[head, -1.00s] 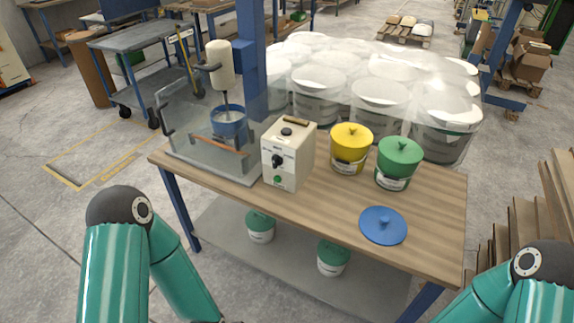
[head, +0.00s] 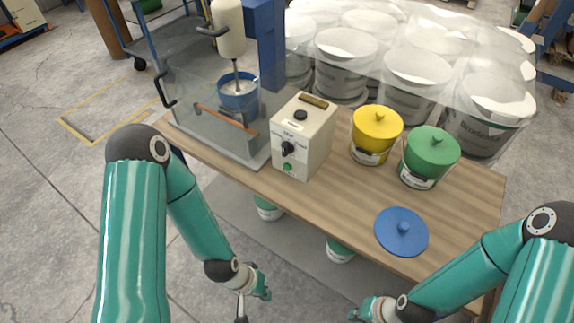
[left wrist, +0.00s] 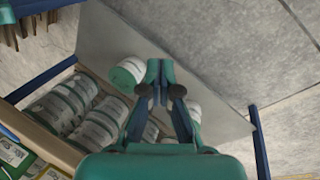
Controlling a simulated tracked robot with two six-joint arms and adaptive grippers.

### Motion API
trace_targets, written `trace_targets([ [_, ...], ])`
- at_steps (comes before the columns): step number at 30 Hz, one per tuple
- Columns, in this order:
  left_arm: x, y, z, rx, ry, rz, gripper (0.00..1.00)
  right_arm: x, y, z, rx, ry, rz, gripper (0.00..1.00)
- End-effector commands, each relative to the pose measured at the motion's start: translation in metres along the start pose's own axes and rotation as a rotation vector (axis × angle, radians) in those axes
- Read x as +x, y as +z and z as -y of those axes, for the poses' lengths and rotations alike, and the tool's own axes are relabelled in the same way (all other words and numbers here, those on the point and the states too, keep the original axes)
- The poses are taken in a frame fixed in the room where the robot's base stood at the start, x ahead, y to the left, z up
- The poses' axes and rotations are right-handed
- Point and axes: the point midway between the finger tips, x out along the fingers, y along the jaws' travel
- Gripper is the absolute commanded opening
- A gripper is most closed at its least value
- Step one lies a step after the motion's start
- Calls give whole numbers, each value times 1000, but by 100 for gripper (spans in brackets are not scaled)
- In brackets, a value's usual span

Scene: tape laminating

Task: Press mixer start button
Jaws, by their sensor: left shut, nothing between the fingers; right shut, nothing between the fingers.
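The mixer control box (head: 303,137) is a cream box on the wooden table, with a black knob (head: 288,148) and a green button (head: 288,168) low on its front face. The mixer (head: 229,28) stands to its left, its shaft down in a blue pot (head: 238,91) behind a clear guard. My left gripper (head: 255,310) is below and in front of the table, well apart from the box; in the left wrist view its fingers (left wrist: 160,66) are together and empty. My right gripper (head: 360,312) is shut and empty in front of the table's lower right part.
A yellow pot (head: 376,136), a green pot (head: 429,157) and a blue lid (head: 401,232) are on the table right of the box. Several wrapped white buckets (head: 416,75) stand behind. White tubs with green lids (left wrist: 127,73) are on the lower shelf.

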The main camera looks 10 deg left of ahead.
Motion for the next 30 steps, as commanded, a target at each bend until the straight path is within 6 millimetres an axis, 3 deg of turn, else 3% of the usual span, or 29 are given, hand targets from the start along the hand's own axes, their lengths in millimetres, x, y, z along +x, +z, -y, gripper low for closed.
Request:
trace_targets([
  [5,6,-16,1,29,-11,-58,0,11,0,-4,0,0,0,0],
  [8,15,-45,0,91,-37,-170,0,29,0,-11,0,0,0,0],
  [13,15,-133,-3,283,-175,-528,0,84,-1,-30,0,0,0,0],
  [15,-1,-170,-6,372,-281,-705,0,110,-1,-40,0,0,0,0],
  [18,-34,-205,-11,464,-459,-915,0,140,-1,-50,0,0,0,0],
  [22,-79,-222,-13,525,-695,-1101,0,171,-1,-62,0,0,0,0],
  [27,-108,-219,-24,547,-841,-1213,0,199,-2,-72,0,0,-1,0],
  [30,-119,-216,-27,546,-893,-1243,0,205,-2,-74,0,0,-1,0],
])
